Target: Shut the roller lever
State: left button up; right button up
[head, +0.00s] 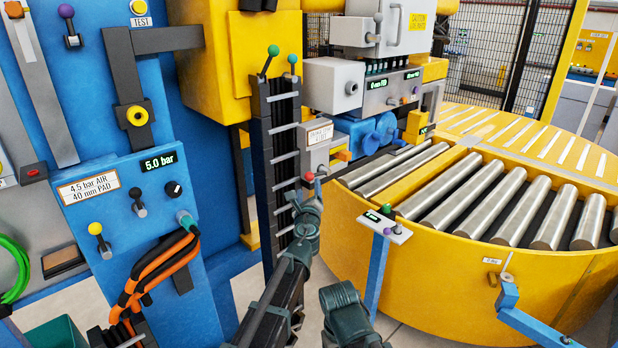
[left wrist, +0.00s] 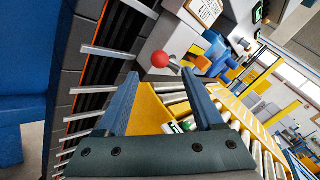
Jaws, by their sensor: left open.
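A lever with a red ball knob (head: 309,177) sticks out from a small grey box (head: 317,140) beside the dark slatted column. In the left wrist view the red knob (left wrist: 159,60) shows just beyond and between my fingertips. My left gripper (head: 306,196) is open and empty, right below the red knob in the head view; its two fingers also show in the left wrist view (left wrist: 160,80). I cannot read the grey box's label, so I cannot confirm this is the roller lever.
A yellow round table with steel rollers (head: 470,195) stands to the right. A small stand with a green-knobbed lever (head: 387,209) is in front of it. The slatted column (head: 279,150) is close on the left, and a blue panel (head: 130,220) lies further left.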

aim_at(309, 178)
pick_arm(q)
jog(key=w, duration=0.8)
jog(key=shift+w+a, duration=0.1)
jog(key=shift+w, duration=0.25)
grip_shut()
dwell(0.9)
